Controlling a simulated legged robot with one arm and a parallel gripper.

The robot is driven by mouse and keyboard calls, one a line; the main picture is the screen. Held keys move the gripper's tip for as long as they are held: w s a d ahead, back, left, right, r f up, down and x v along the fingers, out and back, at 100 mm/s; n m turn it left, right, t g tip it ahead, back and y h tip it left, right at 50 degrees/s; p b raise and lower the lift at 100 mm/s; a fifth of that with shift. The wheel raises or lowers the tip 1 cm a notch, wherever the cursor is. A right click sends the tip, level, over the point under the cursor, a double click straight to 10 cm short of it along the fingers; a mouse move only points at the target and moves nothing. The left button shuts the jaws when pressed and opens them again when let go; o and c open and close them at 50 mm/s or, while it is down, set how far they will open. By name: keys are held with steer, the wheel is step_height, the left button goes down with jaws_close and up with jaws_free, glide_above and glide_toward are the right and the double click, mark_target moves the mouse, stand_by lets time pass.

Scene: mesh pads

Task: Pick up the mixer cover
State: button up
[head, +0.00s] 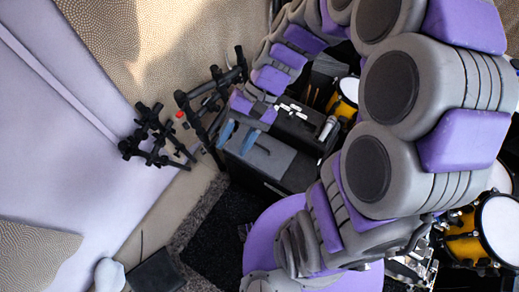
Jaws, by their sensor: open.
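I cannot pick out the mixer cover with certainty. My grey and purple body segments fill the right side and hide much of the area beyond.
Black jointed stands (155,138) with knobs are left of the boxes. Yellow drums (500,227) stand at the right edge, partly behind my segments. A black flat object (157,272) lies at the bottom left. Pale lilac floor or wall (60,130) is bare on the left.

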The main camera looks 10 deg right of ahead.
steer(key=w+a+f+m+y, duration=0.1)
steer(key=w+f+m+y, duration=0.25)
steer(key=w, duration=0.45)
steer(key=m+t+y+b, duration=0.3)
steer(key=m+t+y, duration=0.1)
steer(key=m+t, duration=1.1)
glide_above(261, 146)
steer(key=s, duration=0.3)
step_height(261, 146, down, 35)
steer(key=m+g, duration=0.2)
steer(key=s+d+f+m+t+h, duration=0.1)
steer(key=s+d+f+m+h, duration=0.2)
steer(key=d+f, duration=0.4)
steer(key=s+d+f+m+t+h, duration=0.15)
steer(key=s+d+f, duration=0.25)
steer(key=f, duration=0.5)
steer(key=shift+g+h, duration=0.35)
steer(key=shift+h, duration=0.05)
steer(key=b+x, duration=0.4)
steer(key=x, duration=0.7)
steer(key=shift+w+a, duration=0.1)
steer(key=shift+w, duration=0.1)
steer(key=b+x, duration=0.1)
steer(key=x, duration=0.1)
steer(key=b+x, duration=0.1)
steer(key=x, duration=0.1)
steer(key=shift+s+a+f, duration=0.1)
steer(key=shift+a+f, duration=0.3)
steer(key=shift+a, duration=0.25)
